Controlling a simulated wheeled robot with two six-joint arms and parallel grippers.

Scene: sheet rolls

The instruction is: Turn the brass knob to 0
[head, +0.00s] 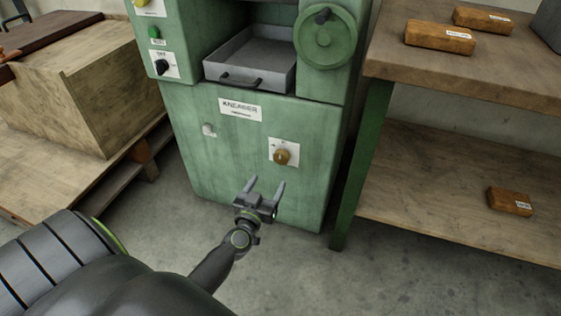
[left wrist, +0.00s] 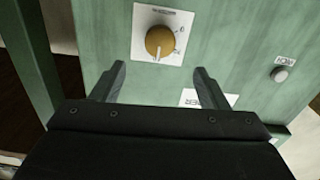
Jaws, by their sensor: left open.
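The brass knob (head: 282,157) sits on a white plate (head: 291,147) on the lower front of the green kneader machine (head: 230,175). In the left wrist view the knob (left wrist: 160,41) is round, with a pale pointer line toward the picture's bottom and marks on the plate to its right. I cannot read which mark the line points at. My left gripper (head: 265,183) is open and empty, in front of the machine and a little below the knob in the head view. Its two fingers (left wrist: 160,80) are apart, with the knob beyond and between them, not touching. My right gripper is not in view.
A wooden bench (head: 460,75) with brown blocks (head: 440,37) stands on the right, its green leg (head: 362,165) close to the machine. A wooden crate (head: 80,95) is on the left. The machine also carries a handwheel (head: 328,45), a black switch (head: 162,67) and a metal tray (head: 250,60).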

